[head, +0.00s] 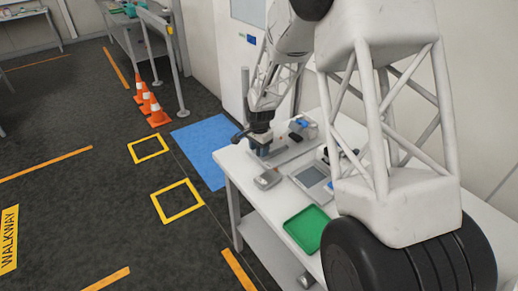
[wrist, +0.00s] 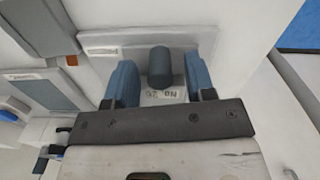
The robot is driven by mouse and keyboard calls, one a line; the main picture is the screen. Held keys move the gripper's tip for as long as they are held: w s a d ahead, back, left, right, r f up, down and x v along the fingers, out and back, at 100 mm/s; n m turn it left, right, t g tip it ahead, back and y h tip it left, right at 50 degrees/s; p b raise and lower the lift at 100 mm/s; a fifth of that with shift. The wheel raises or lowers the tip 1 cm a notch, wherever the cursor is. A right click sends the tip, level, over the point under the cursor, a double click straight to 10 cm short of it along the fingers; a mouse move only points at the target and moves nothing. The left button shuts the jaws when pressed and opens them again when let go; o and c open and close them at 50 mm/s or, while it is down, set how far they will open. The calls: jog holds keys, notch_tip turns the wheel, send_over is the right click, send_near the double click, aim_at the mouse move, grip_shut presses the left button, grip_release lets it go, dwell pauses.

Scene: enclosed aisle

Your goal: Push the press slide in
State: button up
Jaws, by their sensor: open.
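In the wrist view, a dark upright knob (wrist: 160,62) stands on a pale grey plate (wrist: 105,42), which looks like the press slide, though I cannot be sure. An upside-down label (wrist: 162,95) lies at its foot. My gripper (wrist: 160,78) is open, with one blue finger on each side of the knob and a visible gap on both sides. In the head view, my gripper (head: 260,138) is low over a small device on the white table (head: 240,168). The fingertips and the device's far side are hard to make out there.
A grey box (head: 267,179), a grey tray (head: 313,176) and a green tray (head: 305,230) lie nearer on the table. Small items stand at the back near the wall. A blue floor mat (head: 205,140) and orange cones (head: 152,105) are left of the table.

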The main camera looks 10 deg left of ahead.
jog(key=shift+c, duration=0.2)
grip_shut()
jog(key=shift+w+d, duration=1.95)
jog(key=shift+o, duration=0.2)
grip_release()
jog(key=shift+r, duration=3.85)
